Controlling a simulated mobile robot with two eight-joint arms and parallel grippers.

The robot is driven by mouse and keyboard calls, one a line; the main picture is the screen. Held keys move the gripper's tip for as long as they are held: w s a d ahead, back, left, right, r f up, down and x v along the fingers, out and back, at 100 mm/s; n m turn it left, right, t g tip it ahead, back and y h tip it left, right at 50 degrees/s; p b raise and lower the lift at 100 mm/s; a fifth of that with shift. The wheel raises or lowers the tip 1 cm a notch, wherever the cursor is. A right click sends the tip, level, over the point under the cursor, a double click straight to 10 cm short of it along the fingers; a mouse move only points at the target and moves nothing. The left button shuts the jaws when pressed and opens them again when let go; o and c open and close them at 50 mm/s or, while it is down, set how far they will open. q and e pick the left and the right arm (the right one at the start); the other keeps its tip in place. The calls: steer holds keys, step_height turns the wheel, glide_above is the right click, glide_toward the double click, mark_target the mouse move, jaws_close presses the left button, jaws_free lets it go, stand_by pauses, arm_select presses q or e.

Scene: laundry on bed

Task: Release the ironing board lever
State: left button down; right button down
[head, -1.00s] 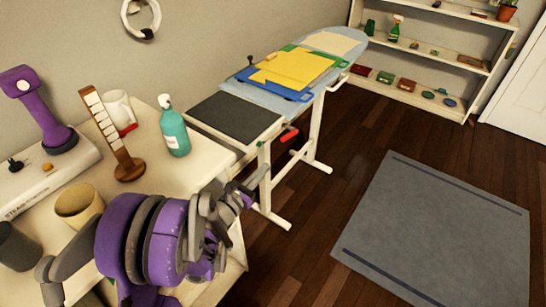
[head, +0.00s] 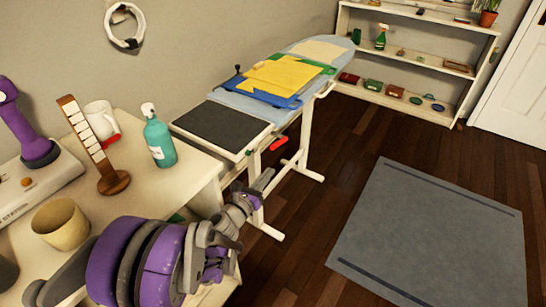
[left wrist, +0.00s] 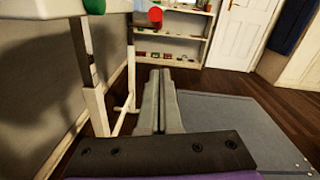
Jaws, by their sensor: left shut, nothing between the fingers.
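The ironing board (head: 316,50) stands against the wall, with a light blue cover and white legs. Its red lever (head: 279,143) sticks out under the near end, beside the dark grey pad. In the left wrist view the red lever end (left wrist: 155,14) shows at the top, beyond and above the fingertips. My left gripper (head: 266,178) is shut and empty, below and slightly left of the lever in the head view, apart from it. Its closed fingers (left wrist: 160,75) point forward in the left wrist view. My right gripper is not in view.
Folded yellow and blue cloths (head: 282,74) lie on the board. A grey mat (head: 430,230) lies on the open floor at right.

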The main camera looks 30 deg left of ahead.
arm_select(q)
steer(key=w+r, duration=0.3)
steer(key=w, duration=0.2)
steer(key=shift+a+r, duration=0.25)
steer(key=shift+r, duration=0.15)
steer(key=shift+s+r, duration=0.1)
steer(key=shift+r, duration=0.05)
steer(key=shift+r+g+p, duration=0.15)
steer(key=shift+g+p, duration=0.15)
steer(key=shift+g, duration=0.1)
steer(key=shift+r, duration=0.2)
